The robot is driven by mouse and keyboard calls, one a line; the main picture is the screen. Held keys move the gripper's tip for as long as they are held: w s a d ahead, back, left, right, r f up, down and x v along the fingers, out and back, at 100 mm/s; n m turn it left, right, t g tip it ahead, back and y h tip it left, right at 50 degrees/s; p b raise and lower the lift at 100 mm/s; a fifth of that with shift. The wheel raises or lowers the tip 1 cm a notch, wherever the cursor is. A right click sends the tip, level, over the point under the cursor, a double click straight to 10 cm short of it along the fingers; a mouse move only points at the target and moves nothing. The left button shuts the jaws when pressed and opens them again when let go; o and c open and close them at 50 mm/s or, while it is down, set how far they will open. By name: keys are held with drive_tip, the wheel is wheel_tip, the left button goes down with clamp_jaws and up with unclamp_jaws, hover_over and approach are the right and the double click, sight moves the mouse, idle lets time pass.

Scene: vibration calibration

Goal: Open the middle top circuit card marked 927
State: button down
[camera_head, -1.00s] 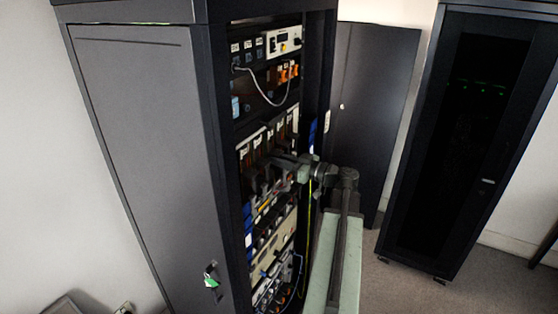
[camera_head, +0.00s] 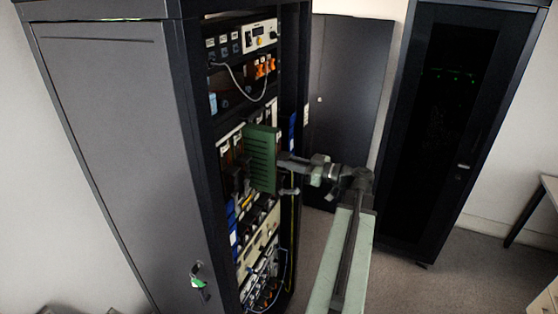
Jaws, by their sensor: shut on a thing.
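A green circuit card (camera_head: 262,158) stands out from the row of cards in the open rack, upright, its flat side facing me. My gripper (camera_head: 283,163) is shut on the card's outer edge at its right side. The number on the card is too small to read. The other cards of the row (camera_head: 231,150) show partly to the left of it, with small white labels. The green card hides part of the row behind it.
The open rack (camera_head: 190,130) has a grey side door with a key (camera_head: 198,277). A cable (camera_head: 240,88) loops over the upper modules. A closed dark cabinet (camera_head: 450,130) stands at the right, with free floor (camera_head: 430,290) in front. A table (camera_head: 550,190) is at the right edge.

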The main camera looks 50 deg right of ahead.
drive_tip(key=shift+w, duration=0.1)
drive_tip(key=c, duration=1.4)
unclamp_jaws()
drive_tip(key=v, duration=0.7)
drive_tip(key=shift+s+d, duration=0.1)
drive_tip(key=shift+s, duration=0.25)
